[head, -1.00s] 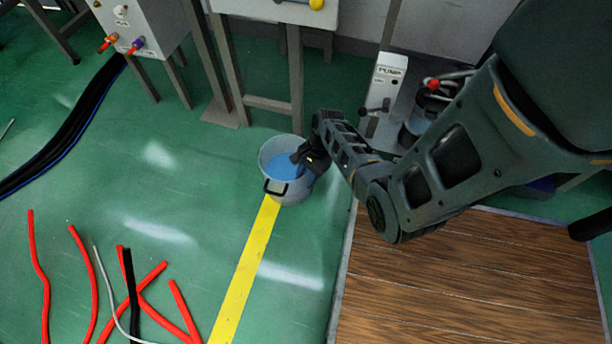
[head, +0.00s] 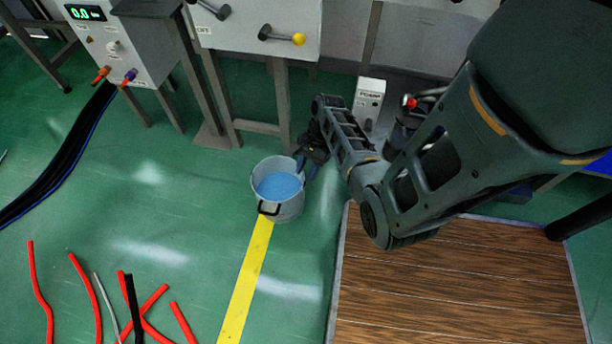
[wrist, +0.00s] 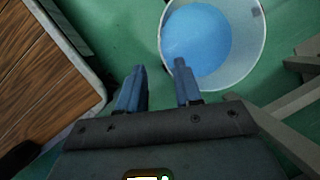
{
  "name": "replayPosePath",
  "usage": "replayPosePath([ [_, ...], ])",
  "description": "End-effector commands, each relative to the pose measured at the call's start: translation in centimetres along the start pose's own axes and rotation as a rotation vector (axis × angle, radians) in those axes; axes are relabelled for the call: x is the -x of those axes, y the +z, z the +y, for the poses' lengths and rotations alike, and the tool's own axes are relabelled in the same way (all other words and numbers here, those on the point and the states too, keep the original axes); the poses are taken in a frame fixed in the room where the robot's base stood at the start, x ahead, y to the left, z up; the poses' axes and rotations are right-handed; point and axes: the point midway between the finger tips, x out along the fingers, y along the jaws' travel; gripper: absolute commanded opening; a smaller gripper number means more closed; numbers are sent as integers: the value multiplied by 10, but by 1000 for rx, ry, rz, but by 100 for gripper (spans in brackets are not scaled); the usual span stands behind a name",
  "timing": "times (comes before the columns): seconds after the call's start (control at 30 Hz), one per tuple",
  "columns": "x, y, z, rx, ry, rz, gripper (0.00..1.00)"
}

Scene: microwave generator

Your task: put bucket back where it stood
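The bucket (head: 265,208) is a grey-white pail with blue liquid inside and a dark handle on its front. It stands upright on the green floor at the far end of the yellow line (head: 245,285). In the wrist view the bucket (wrist: 256,62) is at the upper right. My gripper (head: 308,163) is at the bucket's right rear rim in the head view. In the wrist view the gripper (wrist: 160,70) has its two blue fingers apart, with floor visible between them. The right finger overlaps the bucket's near rim; whether it touches is unclear.
A brown wooden platform (head: 455,285) lies to the right. Benches with grey legs and a panel with a yellow-knobbed lever (head: 282,37) stand behind the bucket. A pump box (head: 369,100) is behind my arm. Red hoses (head: 90,295) lie at the lower left.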

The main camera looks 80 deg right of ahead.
Motion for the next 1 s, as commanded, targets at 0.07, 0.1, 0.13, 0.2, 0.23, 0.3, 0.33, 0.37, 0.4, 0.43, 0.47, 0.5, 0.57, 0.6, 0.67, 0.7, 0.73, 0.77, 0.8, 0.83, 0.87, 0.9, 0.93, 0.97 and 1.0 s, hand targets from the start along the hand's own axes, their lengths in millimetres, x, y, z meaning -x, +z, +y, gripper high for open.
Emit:
replayPosePath([
  [0.07, -4, 6, 4, 26, -2, 16, 34],
  [0.1, -10, 12, 7, 53, -5, 33, 34],
  [0.13, -15, 17, 9, 80, -10, 52, 34],
  [0.2, -28, 32, 18, 166, -26, 106, 34],
  [0.23, -33, 40, 23, 211, -35, 134, 34],
  [0.3, -43, 60, 36, 333, -61, 207, 34],
  [0.33, -45, 68, 41, 387, -75, 239, 34],
  [0.37, -46, 77, 46, 442, -89, 270, 34],
  [0.4, -46, 88, 54, 517, -108, 311, 34],
  [0.43, -45, 96, 59, 573, -124, 341, 34],
  [0.47, -43, 105, 64, 629, -140, 370, 34],
  [0.5, -39, 116, 72, 705, -161, 407, 34],
  [0.57, -29, 133, 83, 819, -197, 462, 34],
  [0.6, -21, 145, 90, 896, -223, 498, 34],
  [0.67, -6, 163, 100, 1010, -265, 549, 34],
  [0.7, 6, 174, 108, 1086, -293, 583, 34],
  [0.73, 16, 183, 113, 1142, -317, 607, 34],
  [0.77, 27, 192, 118, 1197, -342, 631, 34],
  [0.8, 42, 205, 124, 1272, -377, 663, 34],
  [0.83, 54, 214, 128, 1328, -405, 687, 34],
  [0.87, 67, 224, 133, 1381, -434, 709, 34],
  [0.9, 85, 236, 139, 1453, -473, 738, 34],
  [0.93, 100, 246, 143, 1506, -505, 761, 34],
  [0.97, 114, 256, 147, 1558, -538, 782, 34],
  [1.0, 135, 269, 152, 1624, -584, 809, 34],
])
